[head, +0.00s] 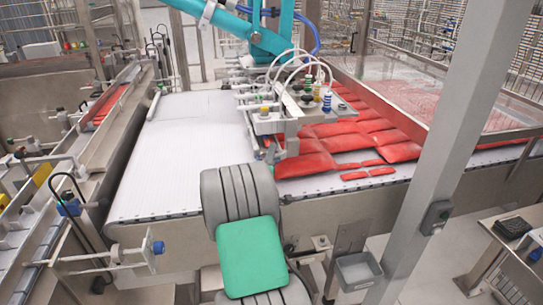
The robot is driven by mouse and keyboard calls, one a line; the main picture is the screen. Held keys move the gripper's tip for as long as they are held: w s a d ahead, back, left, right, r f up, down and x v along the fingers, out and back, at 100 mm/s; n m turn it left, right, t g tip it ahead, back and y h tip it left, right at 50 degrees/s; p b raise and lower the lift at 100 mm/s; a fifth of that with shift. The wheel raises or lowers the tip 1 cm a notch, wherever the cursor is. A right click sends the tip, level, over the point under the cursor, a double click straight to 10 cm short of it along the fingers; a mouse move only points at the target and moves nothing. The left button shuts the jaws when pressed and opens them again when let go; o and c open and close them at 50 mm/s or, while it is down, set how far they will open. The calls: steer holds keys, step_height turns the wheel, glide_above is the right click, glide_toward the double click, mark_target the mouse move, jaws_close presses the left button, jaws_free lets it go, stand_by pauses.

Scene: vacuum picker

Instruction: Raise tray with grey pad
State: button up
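A small grey open tray (358,271) is low at the front of the conveyor frame, right of centre in the head view. Its inside looks grey, but I cannot tell whether that is a pad. The tray is partly beside the slanted metal post. I see nothing touching it from above. My gripper does not show as such. A grey ribbed form with a flat green face stands in the front middle. It may be part of my own arm, and I see no fingers on it.
A white conveyor belt (186,150) carries several red packs (305,158) on its right. A vacuum picking head (277,112) on a teal arm (262,40) hangs over it. A thick metal post (425,170) stands at right. Pale floor (440,250) shows beyond it.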

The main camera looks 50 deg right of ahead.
steer(key=shift+a+f, duration=0.15)
steer(key=b+v, duration=0.3)
steer(key=v, duration=0.4)
steer(key=shift+s+a, duration=0.2)
steer(key=shift+a, duration=0.1)
